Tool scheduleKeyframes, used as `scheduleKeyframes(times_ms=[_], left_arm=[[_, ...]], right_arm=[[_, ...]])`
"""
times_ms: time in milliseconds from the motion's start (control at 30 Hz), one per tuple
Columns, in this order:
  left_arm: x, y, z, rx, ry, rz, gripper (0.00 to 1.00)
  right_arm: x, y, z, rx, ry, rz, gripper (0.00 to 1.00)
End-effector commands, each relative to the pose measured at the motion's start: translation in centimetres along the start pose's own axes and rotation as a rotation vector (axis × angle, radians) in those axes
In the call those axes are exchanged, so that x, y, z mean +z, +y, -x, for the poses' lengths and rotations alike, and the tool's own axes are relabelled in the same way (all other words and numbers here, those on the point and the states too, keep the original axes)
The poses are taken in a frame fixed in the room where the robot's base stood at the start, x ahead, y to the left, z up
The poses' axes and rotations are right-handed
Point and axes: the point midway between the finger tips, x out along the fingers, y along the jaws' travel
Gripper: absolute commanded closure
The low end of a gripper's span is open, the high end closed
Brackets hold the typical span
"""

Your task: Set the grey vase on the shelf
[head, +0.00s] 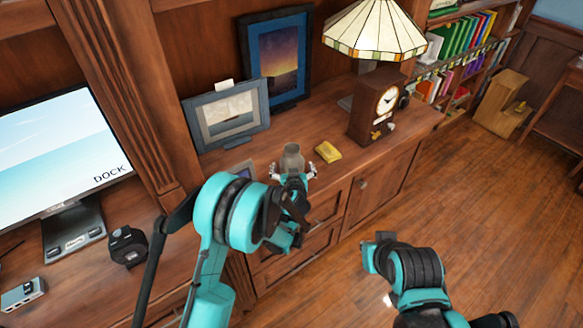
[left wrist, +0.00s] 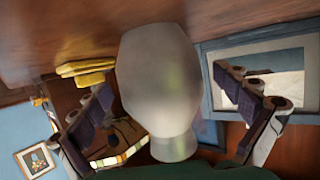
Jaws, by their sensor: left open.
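The grey vase (head: 292,158) stands on the wooden cabinet top, in front of the framed pictures. In the left wrist view the vase (left wrist: 160,75) fills the middle, seen upside down with its neck towards the bottom. My left gripper (head: 293,173) is open at the vase. Its two fingers (left wrist: 172,108) lie to either side of the vase, with gaps showing between them and its wall. My right arm shows at the lower right of the head view, over the floor. No right gripper fingers can be made out.
A yellow object (head: 328,152) lies just right of the vase. A clock (head: 377,105) and a lamp (head: 374,32) stand farther right. Picture frames (head: 228,115) lean behind, and a monitor (head: 65,150) stands left. Cabinet top is bare between the yellow object and clock.

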Motion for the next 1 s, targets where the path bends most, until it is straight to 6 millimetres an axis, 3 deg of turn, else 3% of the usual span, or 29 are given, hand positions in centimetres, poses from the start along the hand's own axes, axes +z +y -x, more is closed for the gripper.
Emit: scheduleKeyframes(times_ms=[100,333,567,667,1000], left_arm=[[0.0,-0.1,-0.9,0.000,0.000,0.000,0.00],[-0.1,0.0,-0.9,0.000,0.000,0.000,0.03],[-0.1,0.0,-0.9,0.000,0.000,0.000,0.63],[-0.1,0.0,-0.9,0.000,0.000,0.000,0.76],[-1.0,0.0,-0.6,0.000,0.000,0.000,0.76]], right_arm=[[0.2,0.0,-0.3,0.000,0.000,0.000,1.00],[0.1,0.0,-0.2,0.000,0.000,0.000,1.00],[0.1,0.0,-0.2,0.000,0.000,0.000,1.00],[0.1,0.0,-0.2,0.000,0.000,0.000,1.00],[-0.2,0.0,0.2,0.000,0.000,0.000,1.00]])
